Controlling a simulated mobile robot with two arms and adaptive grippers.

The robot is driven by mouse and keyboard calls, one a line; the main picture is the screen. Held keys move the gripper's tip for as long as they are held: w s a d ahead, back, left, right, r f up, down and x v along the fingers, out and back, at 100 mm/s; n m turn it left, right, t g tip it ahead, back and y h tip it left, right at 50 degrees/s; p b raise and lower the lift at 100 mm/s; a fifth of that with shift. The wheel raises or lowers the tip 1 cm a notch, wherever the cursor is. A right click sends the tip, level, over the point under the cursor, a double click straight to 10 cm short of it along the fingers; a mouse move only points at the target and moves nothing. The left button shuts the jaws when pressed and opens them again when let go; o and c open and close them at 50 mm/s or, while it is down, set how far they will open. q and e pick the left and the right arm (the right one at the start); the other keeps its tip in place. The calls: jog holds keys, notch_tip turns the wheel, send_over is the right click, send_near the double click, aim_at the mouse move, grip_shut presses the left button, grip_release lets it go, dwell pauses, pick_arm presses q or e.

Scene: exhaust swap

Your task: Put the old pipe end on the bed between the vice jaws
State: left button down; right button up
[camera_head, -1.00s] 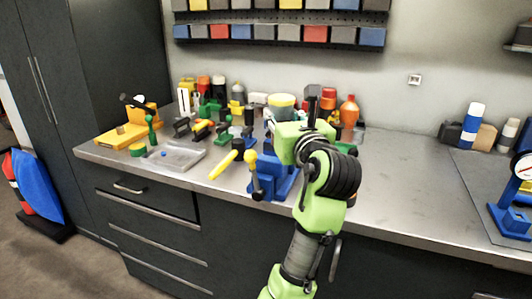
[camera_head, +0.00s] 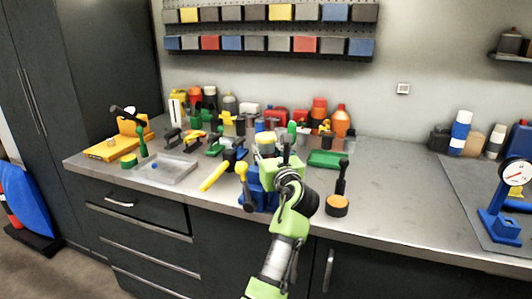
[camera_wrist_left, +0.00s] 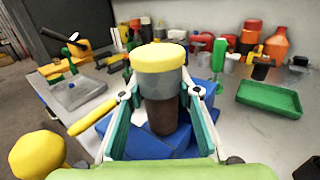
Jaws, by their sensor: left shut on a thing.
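The old pipe end (camera_wrist_left: 162,100) is a short cylinder with a yellow top, a grey middle and a dark brown lower part. My left gripper (camera_wrist_left: 160,92) is shut on it, one finger on each side, and it looks roughly upright. The blue vice (camera_wrist_left: 140,148) is right below and behind it. In the head view my left gripper (camera_head: 268,150) is over the blue vice (camera_head: 258,192) near the bench's front edge. The pipe's lower end and the jaw gap are mostly hidden, so I cannot tell whether it touches the bed. My right gripper is not in view.
A yellow-handled hammer (camera_head: 214,174) and the yellow-knobbed lever (camera_head: 243,176) are left of the vice. A green tray (camera_head: 326,158) and an orange-based black tool (camera_head: 338,205) are to its right. Several bottles stand behind.

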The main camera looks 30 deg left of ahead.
pick_arm(q)
jog(key=shift+f, duration=0.2)
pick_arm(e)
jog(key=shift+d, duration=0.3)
pick_arm(q)
jog(key=shift+f, duration=0.15)
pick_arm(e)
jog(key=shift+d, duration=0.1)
pick_arm(q)
jog(key=c, duration=1.5)
grip_release()
jog(key=shift+f, duration=0.1)
